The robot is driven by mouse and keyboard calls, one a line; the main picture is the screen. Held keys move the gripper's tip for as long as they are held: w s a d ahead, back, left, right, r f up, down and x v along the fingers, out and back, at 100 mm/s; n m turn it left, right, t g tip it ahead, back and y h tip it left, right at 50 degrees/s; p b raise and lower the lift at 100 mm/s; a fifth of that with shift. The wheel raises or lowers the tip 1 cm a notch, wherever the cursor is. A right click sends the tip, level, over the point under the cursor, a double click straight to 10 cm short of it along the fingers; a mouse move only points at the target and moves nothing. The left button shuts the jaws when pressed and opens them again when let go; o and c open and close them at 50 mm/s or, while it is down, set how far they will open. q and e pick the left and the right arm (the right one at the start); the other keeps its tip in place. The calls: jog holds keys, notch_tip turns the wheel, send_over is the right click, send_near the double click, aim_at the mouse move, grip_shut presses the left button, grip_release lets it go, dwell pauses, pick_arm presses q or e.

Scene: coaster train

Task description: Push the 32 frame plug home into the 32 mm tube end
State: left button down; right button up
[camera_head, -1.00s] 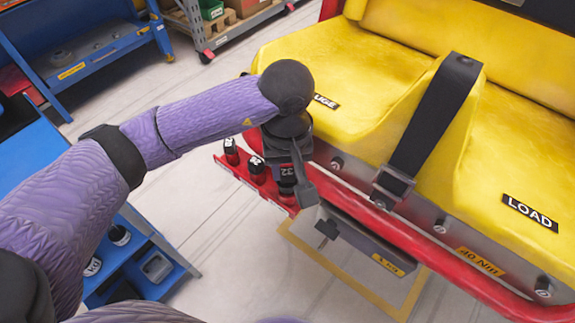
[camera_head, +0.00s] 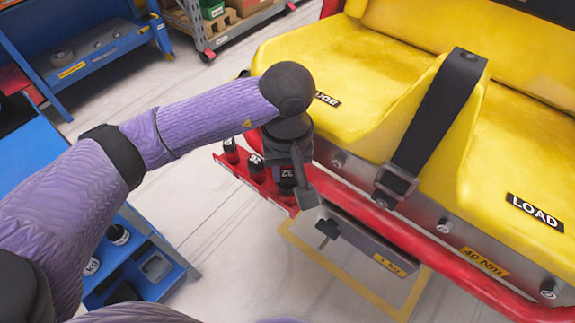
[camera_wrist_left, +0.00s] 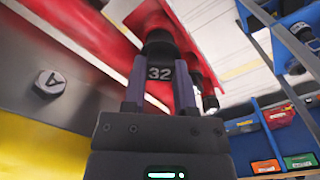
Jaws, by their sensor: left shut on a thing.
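The black 32 frame plug (camera_wrist_left: 160,73), with a white 32 on it, sits between the two fingers of my left gripper (camera_wrist_left: 160,95) in the left wrist view. My left gripper is shut on it. In the head view the plug (camera_head: 287,172) shows partly below my wrist, at the near end of a red bracket (camera_head: 250,180). The plug's far end is close to the red part in the wrist view. The 32 mm tube end is hidden, so I cannot tell how deep the plug sits. My right gripper is not in view.
Two other black plugs (camera_head: 256,166) stand along the red bracket. A yellow seat (camera_head: 350,100) with a black strap and a red rail (camera_head: 400,232) lies to the right. A blue bench with trays (camera_head: 140,270) is at lower left. Bare floor lies between.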

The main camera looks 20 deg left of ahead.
pick_arm(q)
jog(key=shift+f+b, duration=0.35)
jog(key=shift+f, duration=0.4)
jog(key=shift+f+b, duration=0.15)
jog(key=shift+b, duration=0.25)
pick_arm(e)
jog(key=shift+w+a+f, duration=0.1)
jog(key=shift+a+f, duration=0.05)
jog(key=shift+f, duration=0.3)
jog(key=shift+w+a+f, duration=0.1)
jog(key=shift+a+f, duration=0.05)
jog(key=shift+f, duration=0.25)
pick_arm(q)
jog(key=shift+f, duration=0.1)
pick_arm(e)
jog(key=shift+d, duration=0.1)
pick_arm(q)
jog(key=shift+f+b, duration=0.25)
jog(key=shift+b, duration=0.05)
jog(key=shift+c, duration=1.6)
grip_release()
jog(key=shift+o, duration=0.3)
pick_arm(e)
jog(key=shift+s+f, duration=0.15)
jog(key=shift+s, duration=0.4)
